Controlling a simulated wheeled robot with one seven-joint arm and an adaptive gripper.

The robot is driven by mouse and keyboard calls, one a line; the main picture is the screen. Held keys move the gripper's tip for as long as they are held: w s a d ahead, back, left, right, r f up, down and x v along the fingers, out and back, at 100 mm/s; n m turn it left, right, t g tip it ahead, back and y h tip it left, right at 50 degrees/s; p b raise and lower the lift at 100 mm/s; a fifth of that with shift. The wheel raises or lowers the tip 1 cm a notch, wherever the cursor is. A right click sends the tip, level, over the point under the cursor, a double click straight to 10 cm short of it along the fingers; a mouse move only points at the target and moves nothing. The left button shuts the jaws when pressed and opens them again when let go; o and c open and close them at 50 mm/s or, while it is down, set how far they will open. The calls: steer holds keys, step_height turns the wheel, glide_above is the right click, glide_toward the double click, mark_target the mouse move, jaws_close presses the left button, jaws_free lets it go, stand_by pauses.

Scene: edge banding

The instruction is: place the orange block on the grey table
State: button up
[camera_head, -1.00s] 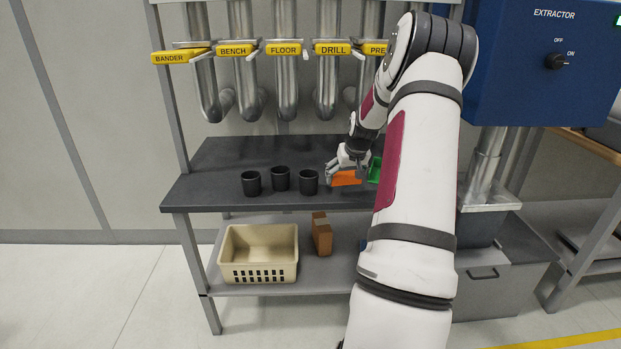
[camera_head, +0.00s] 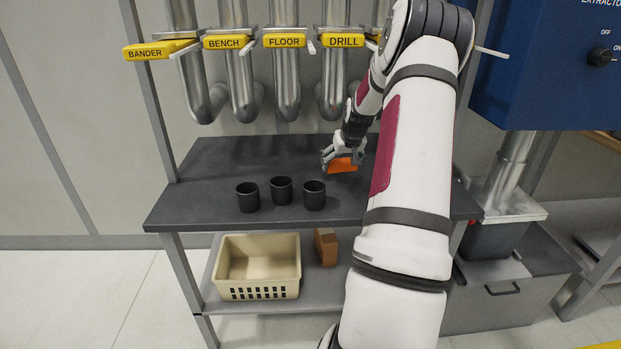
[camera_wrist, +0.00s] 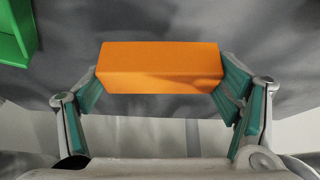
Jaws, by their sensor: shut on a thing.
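The orange block (camera_head: 342,165) is between the fingers of my gripper (camera_head: 341,160), at the grey table's (camera_head: 218,160) right half. In the wrist view the orange block (camera_wrist: 160,68) spans the gap between the teal-padded fingers of my gripper (camera_wrist: 162,85), which is shut on it. The grey table is the dark grey bench top, and its surface (camera_wrist: 75,55) fills the background behind the block there. The block appears raised over the table; any gap below it is hard to judge.
Three black cups (camera_head: 281,191) stand on the table left of and nearer than the block. A green object (camera_wrist: 15,35) shows at the wrist view's upper left. A beige basket (camera_head: 258,268) and a brown box (camera_head: 327,247) are on the lower shelf. The table's left part is clear.

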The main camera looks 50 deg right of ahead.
steer(key=b, duration=0.1)
glide_above(295, 171)
steer(key=s+a, duration=0.1)
steer(key=s, duration=0.1)
steer(key=shift+w+f, duration=0.2)
steer(key=shift+f, duration=0.55)
steer(key=shift+a+f+b, duration=0.1)
steer(key=shift+f+b, duration=0.2)
steer(key=shift+f, duration=1.45)
steer(key=shift+f, duration=0.2)
steer(key=o, duration=1.1)
steer(key=shift+c, duration=0.2)
steer(key=shift+r, duration=0.15)
